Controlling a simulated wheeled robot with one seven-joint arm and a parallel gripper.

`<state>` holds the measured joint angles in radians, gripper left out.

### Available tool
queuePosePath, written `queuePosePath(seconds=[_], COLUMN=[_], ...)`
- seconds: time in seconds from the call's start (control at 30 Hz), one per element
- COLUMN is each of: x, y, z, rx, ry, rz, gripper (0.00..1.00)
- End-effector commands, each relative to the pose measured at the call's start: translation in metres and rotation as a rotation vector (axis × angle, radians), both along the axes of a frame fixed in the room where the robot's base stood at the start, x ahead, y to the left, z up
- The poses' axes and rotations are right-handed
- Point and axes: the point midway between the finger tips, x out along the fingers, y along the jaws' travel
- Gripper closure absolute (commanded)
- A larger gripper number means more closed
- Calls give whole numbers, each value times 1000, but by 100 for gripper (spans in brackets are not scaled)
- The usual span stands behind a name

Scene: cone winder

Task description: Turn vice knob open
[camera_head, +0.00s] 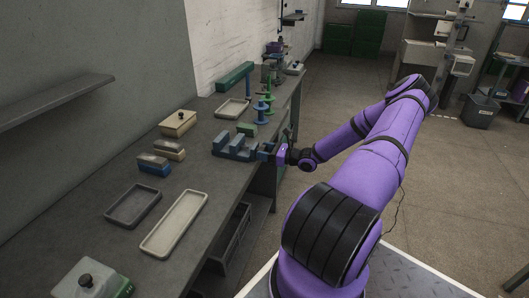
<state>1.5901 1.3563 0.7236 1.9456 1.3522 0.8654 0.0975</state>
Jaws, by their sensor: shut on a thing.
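The vice (236,146) is a blue-grey block with upright jaws near the bench's right edge. Its knob side faces right, toward my arm. My gripper (269,151) is at the end of my purple arm, against the vice's right side at the bench edge. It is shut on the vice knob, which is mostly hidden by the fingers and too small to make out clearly.
The bench (205,195) holds a long shallow tray (150,252), a dark tray (111,217), a beige box (178,122) and blue-based blocks (153,168). Blue and green spools (261,113) stand behind the vice. Open floor lies right of the bench.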

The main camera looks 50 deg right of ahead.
Motion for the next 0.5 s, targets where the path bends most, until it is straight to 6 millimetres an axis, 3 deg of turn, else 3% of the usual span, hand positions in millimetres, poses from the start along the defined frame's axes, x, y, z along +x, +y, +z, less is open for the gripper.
queuePosePath(seconds=[0.5], x=[-1], y=[1], z=[0], rx=[-185], ry=[-76], rz=[-1], gripper=[62])
